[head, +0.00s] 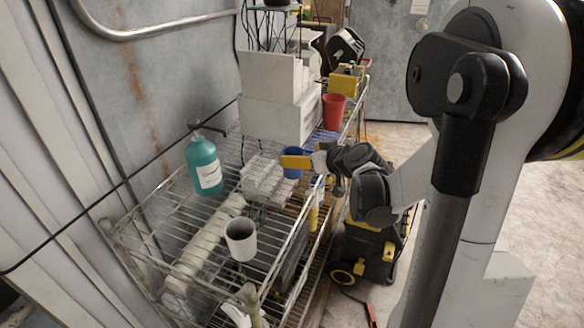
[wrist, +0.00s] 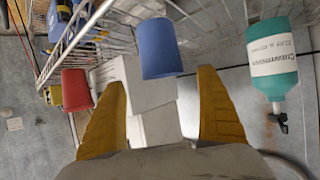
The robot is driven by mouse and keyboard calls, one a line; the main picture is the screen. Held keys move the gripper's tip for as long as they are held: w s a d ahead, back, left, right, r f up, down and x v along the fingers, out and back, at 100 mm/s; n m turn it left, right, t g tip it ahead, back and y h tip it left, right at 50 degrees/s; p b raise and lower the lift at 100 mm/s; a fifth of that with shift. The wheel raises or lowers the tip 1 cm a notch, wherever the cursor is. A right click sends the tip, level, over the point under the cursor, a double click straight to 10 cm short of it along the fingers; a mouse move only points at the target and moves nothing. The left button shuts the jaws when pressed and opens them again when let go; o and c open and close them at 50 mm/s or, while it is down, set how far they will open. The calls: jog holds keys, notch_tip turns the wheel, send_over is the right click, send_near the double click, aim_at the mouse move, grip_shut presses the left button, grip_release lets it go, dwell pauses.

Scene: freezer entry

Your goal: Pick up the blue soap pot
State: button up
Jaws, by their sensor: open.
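The blue soap pot (head: 293,163) stands on the wire rack's top shelf, partly hidden behind my gripper in the head view. In the wrist view the blue pot (wrist: 159,48) is upside down in the picture, ahead of the gap between my fingers. My gripper (head: 283,161) reaches in from the right over the shelf edge. In the wrist view my gripper's yellow fingers (wrist: 162,95) are spread wide with nothing between them. I cannot tell the exact distance from the fingertips to the pot.
A red pot (head: 334,111) and white boxes (head: 273,110) stand behind the blue pot. A teal pump bottle (head: 203,165) is to the left and a white cup (head: 241,240) nearer. The wire rack (head: 150,240) stands along the wall. A black-and-yellow machine (head: 368,250) is on the floor beside it.

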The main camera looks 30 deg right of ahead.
aim_at(287, 152)
jog(key=x, duration=0.1)
jog(key=b+x, duration=0.1)
jog(key=x, duration=0.2)
jog(key=shift+w+a+f+b, duration=0.15)
jog(key=shift+w+a+b, duration=0.1)
jog(key=shift+a+b, duration=0.1)
jog(key=shift+s, duration=0.1)
jog(key=shift+c, duration=0.2)
jog(key=c, duration=1.2)
